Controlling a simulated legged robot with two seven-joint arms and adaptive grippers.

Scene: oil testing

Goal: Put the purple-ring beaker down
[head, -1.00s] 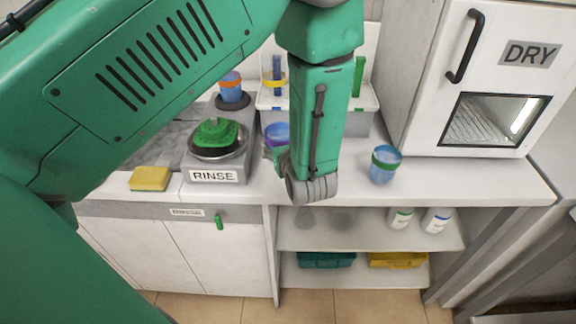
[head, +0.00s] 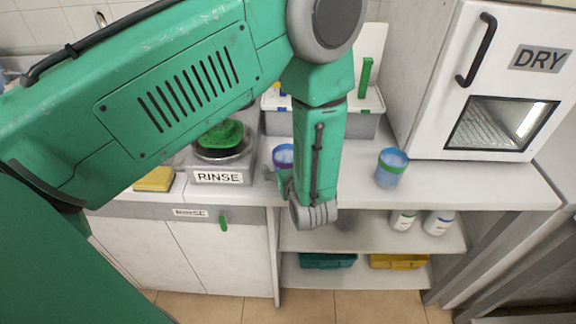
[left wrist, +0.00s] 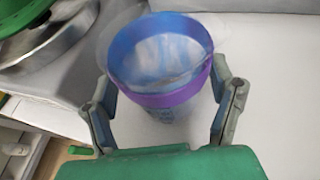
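The purple-ring beaker (head: 283,155) is blue and translucent. It is upright at the counter just right of the rinse station, partly hidden by my left arm in the head view. In the left wrist view the beaker (left wrist: 160,95) is between the two fingers of my left gripper (left wrist: 165,100). Gaps show between the fingers and its lower body, so the gripper looks open around it. In the head view the left gripper (head: 277,180) is mostly hidden behind my wrist. The beaker's base is hidden. My right gripper is not in view.
A green-ring beaker (head: 391,167) stands on the counter (head: 455,185) at right, before the dry cabinet (head: 425,110). The rinse station (head: 240,165) with its green top is at left, near a yellow sponge (head: 154,179). A bin (head: 350,125) stands behind.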

